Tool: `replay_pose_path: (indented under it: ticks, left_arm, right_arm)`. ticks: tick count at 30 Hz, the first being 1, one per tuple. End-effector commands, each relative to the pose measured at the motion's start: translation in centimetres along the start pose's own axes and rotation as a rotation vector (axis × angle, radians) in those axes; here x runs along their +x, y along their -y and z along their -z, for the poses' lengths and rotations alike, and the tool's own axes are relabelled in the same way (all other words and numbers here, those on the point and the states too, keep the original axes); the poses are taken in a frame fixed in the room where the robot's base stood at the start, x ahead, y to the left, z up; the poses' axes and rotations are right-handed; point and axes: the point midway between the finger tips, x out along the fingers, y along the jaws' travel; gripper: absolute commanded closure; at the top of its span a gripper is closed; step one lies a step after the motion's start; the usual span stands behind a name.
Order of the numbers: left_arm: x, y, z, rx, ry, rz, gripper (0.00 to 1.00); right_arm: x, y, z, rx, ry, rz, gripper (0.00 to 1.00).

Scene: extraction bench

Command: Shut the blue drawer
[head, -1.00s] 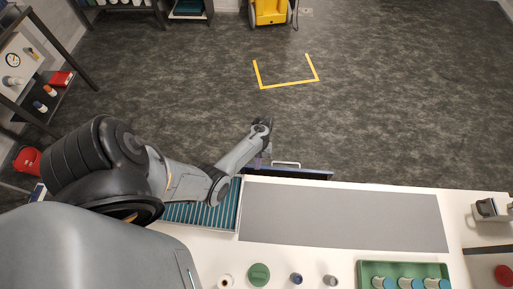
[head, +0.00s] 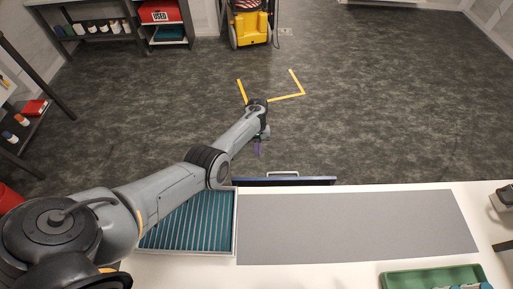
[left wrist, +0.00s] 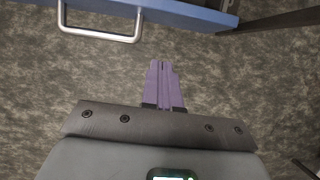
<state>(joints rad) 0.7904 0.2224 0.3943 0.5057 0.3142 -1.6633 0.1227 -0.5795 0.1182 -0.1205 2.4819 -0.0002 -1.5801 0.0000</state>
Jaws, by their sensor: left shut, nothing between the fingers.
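The blue drawer (head: 285,182) shows in the head view as a dark blue front along the far edge of the white bench, with a pale bar handle (head: 283,173). How far the drawer stands out is hard to tell. My left gripper (head: 258,150) is beyond the bench edge over the floor, a little left of the handle and apart from it. In the left wrist view the blue front (left wrist: 200,14) and metal handle (left wrist: 100,36) lie at the top, and my purple fingers (left wrist: 163,64) are shut and empty, short of them. My right gripper is not in view.
A grey mat (head: 350,225) lies on the white bench top (head: 300,275). A teal ribbed tray (head: 190,222) sits left of it under my left arm. A green tray (head: 400,279) is at the near right. The floor beyond the bench is open, with yellow tape (head: 290,96).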

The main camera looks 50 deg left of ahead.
Motion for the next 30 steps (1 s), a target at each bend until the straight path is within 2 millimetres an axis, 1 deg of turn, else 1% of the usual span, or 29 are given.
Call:
replay_pose_path:
  ticks: [1, 3, 9, 10, 16, 21, 30]
  left_arm:
    - [1.4, 0.0, 0.0, 0.0, 0.002, 0.0, 1.0]
    - [2.9, 0.0, 0.0, 0.0, 0.003, 0.0, 1.0]
    - [6.5, 0.0, 0.0, 0.0, 0.002, 0.0, 1.0]
    - [5.8, 0.0, -0.8, 0.001, 0.001, 0.001, 1.0]
    - [6.7, -0.1, -2.8, 0.001, 0.001, 0.0, 1.0]
    - [7.2, 0.0, -3.6, 0.001, 0.001, 0.0, 1.0]
    - [7.3, 0.0, -3.8, 0.001, 0.0, -0.001, 1.0]
  right_arm:
    - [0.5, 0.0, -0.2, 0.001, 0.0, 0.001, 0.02]
    - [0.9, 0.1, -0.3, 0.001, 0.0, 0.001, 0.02]
    - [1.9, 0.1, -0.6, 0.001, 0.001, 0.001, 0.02]
    - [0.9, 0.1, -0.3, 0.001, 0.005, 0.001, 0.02]
    - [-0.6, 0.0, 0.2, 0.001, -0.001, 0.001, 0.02]
    - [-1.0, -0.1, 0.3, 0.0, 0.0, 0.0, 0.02]
    - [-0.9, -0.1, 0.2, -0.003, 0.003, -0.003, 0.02]
